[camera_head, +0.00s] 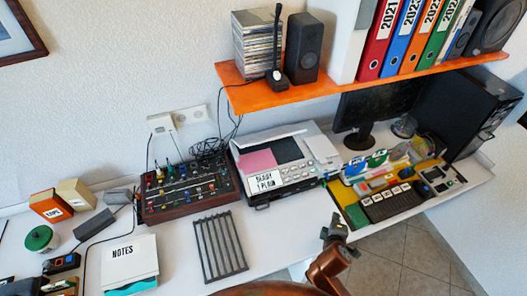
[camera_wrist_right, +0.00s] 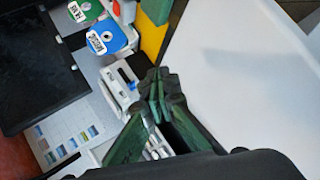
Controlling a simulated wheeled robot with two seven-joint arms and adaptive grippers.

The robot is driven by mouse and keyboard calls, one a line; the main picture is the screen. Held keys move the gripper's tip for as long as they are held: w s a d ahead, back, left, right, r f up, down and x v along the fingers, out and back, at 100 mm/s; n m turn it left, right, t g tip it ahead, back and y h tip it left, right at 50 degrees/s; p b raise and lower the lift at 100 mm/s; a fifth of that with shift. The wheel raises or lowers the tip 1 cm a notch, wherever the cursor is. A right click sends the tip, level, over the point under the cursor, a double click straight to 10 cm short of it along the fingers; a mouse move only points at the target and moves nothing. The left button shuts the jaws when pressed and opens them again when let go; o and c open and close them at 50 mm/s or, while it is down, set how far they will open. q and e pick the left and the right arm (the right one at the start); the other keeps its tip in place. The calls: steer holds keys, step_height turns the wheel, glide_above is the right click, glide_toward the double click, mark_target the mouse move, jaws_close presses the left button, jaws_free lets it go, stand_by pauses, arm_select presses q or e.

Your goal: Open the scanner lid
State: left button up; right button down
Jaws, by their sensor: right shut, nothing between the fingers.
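The scanner seems to be the pale grey machine (camera_head: 310,176) at the middle of the desk, with buttons, a dark panel (camera_head: 287,149), a pink note (camera_head: 257,161) and a white label. A thin white edge runs along its back; whether this is the lid, and how far it stands open, I cannot tell. My right gripper (camera_head: 335,226) is shut and empty, in front of the desk's front edge and to the right of the machine. Its dark green fingers (camera_wrist_right: 157,90) show in the right wrist view, near a white part with buttons. My left gripper is not in view.
A mixer (camera_head: 187,192) stands left of the machine, a dark rack (camera_head: 219,247) lies in front. A tray with a keypad (camera_head: 390,203) is at right. An orange shelf (camera_head: 270,95) hangs above. Blue (camera_wrist_right: 105,38) and green discs show in the right wrist view.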

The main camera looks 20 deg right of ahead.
steer(key=w+a+r+n+t, duration=0.3)
steer(key=w+r+n+t, duration=0.1)
steer(key=w+r+n, duration=0.25)
steer(key=n+t+y, duration=0.7)
steer(key=n, duration=1.3)
glide_toward(260, 142)
steer(key=w+f, duration=0.3)
steer(key=w, duration=0.2)
steer(key=shift+w+d+r+p, duration=0.1)
steer(key=shift+w+r+p, duration=0.35)
steer(key=shift+r, duration=0.3)
steer(key=shift+w+d+r+p, duration=0.1)
steer(key=shift+w+r+p, duration=0.2)
steer(key=shift+r+p, duration=0.3)
steer(key=shift+r, duration=0.2)
